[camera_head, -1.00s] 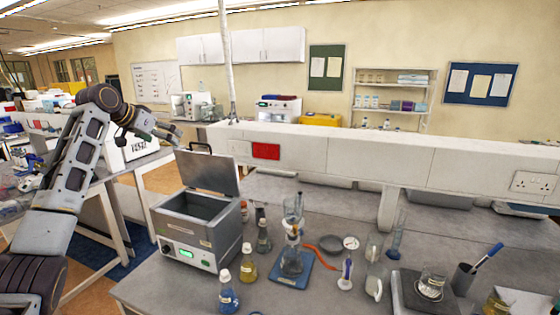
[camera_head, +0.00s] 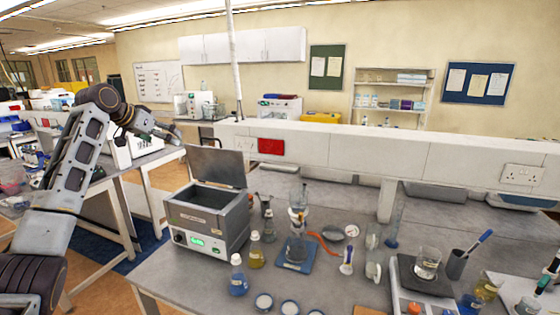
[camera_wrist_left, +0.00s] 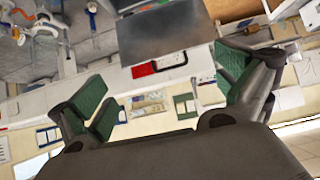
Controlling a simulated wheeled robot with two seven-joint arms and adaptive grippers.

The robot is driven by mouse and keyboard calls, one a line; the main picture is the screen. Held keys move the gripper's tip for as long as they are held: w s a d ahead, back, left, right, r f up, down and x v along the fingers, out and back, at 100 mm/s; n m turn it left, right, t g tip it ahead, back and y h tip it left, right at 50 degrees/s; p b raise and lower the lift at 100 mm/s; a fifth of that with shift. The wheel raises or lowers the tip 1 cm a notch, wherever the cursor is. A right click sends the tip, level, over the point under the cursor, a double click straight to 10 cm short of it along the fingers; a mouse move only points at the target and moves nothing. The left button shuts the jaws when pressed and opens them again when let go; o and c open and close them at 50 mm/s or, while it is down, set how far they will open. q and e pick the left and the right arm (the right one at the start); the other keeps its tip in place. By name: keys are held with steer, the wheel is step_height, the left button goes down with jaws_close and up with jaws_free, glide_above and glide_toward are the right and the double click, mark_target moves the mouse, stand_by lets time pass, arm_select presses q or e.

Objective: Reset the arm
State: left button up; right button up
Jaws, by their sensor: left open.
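My left arm comes in from the left in the head view, raised with its elbow bent. My left gripper (camera_head: 167,133) is up in the air, behind and left of the lidded metal bath (camera_head: 205,228), apart from it. In the left wrist view the gripper (camera_wrist_left: 165,92) shows two green-padded fingers spread wide with nothing between them. The bath's open lid (camera_head: 217,166) stands up, and its tank looks empty. The lid also shows in the left wrist view (camera_wrist_left: 165,42). My right gripper is not in view.
Bottles with blue (camera_head: 237,279) and yellow liquid (camera_head: 256,251) stand right of the bath. A blue stand (camera_head: 296,256) holds glassware. A grey plate with a beaker (camera_head: 428,262) is at the right. A white bench divider (camera_head: 345,152) runs behind.

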arm_select(q)
steer(key=s+d+f+g+y, duration=0.1)
steer(key=s+d+f, duration=0.4)
steer(key=f, duration=0.7)
steer(key=s+d+f+g, duration=0.2)
steer(key=s+d+f, duration=0.2)
steer(key=f, duration=0.9)
steer(key=s+d+f+g+y, duration=0.1)
steer(key=s+d+f, duration=0.4)
steer(key=f, duration=0.7)
steer(key=s+d+f+g, duration=0.1)
steer(key=s+d+f, duration=0.2)
steer(key=s+f, duration=0.95)
steer(key=s+a+n+g+y, duration=0.1)
steer(key=s+n, duration=0.1)
steer(key=s, duration=2)
step_height(320, 180, down, 36)
steer(key=s+g+b, duration=0.2)
steer(key=s+a+f+b, duration=0.1)
steer(key=s+a+f, duration=0.1)
steer(key=s+f, duration=0.8)
steer(key=s+a+f+g+b, duration=0.1)
steer(key=s+a+f, duration=0.1)
steer(key=s+f, duration=0.9)
steer(key=shift+s+a+f+y, duration=0.2)
steer(key=shift+s+y, duration=0.1)
steer(key=shift+s, duration=0.4)
